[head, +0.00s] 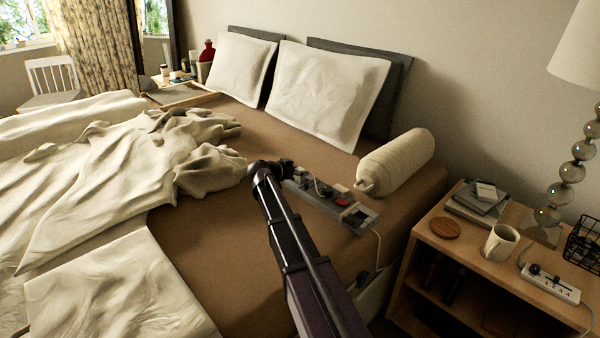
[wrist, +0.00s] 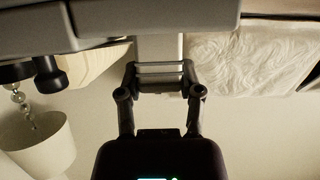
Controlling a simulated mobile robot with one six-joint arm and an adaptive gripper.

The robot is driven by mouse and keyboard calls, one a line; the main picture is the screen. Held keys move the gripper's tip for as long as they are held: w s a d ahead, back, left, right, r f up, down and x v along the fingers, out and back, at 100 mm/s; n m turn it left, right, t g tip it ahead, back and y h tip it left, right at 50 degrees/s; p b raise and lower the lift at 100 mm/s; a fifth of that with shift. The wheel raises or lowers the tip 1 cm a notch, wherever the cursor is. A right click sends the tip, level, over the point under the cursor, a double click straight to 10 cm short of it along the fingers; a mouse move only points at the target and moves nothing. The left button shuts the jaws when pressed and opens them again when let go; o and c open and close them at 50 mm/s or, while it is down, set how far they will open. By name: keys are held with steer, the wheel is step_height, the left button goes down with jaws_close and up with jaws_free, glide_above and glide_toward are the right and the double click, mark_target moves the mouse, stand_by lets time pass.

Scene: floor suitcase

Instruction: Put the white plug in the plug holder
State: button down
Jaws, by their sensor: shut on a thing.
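Which small piece is a white plug is too small to tell.
A cream bolster (head: 396,163) lies just behind the holder. A crumpled cream blanket (head: 190,165) lies left of my gripper. Pillows (head: 330,92) stand at the back. A nightstand (head: 440,255) at right carries a mug (head: 500,242), a white power strip (head: 550,283) and a lamp (head: 575,150).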

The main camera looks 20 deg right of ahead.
steer(key=shift+f, duration=0.2)
steer(key=shift+c, duration=1.3)
jaws_free()
steer(key=shift+r, duration=0.2)
steer(key=shift+r, duration=0.1)
steer(key=p+v, duration=0.4)
steer(key=v, duration=0.8)
steer(key=shift+p, duration=0.3)
